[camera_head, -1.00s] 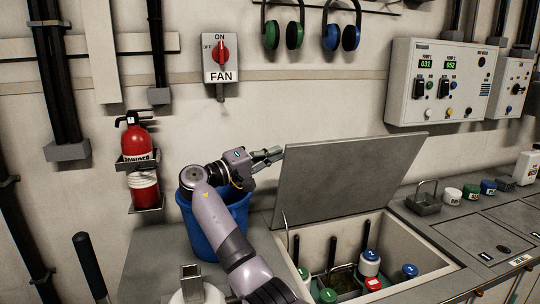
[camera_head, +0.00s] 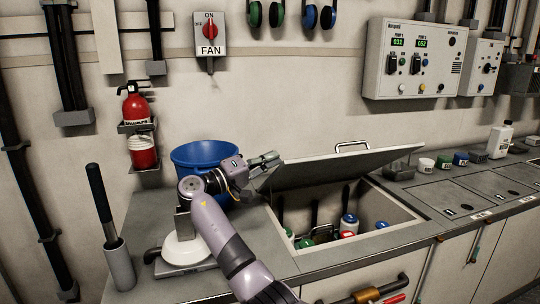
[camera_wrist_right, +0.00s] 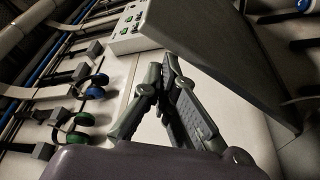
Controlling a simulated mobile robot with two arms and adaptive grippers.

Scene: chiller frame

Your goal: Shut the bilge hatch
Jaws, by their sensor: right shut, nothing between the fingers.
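The bilge hatch has a grey lid (camera_head: 345,163) that leans partly open over a white-walled bay (camera_head: 405,212). A metal handle (camera_head: 352,146) shows at the lid's far edge. My right gripper (camera_head: 277,157) is shut and empty at the lid's upper left corner; I cannot tell if it touches. In the right wrist view the closed fingers (camera_wrist_right: 168,72) are beside the lid (camera_wrist_right: 215,45), which stands slanted at the right. My left gripper is not in view.
Bottles with blue (camera_head: 350,218) and other caps stand inside the bay. A blue bucket (camera_head: 205,152) stands behind my right arm. A white round-topped item (camera_head: 186,250) and a grey cylinder with a black handle (camera_head: 119,264) are at the left. Small jars (camera_head: 443,162) line the right counter.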

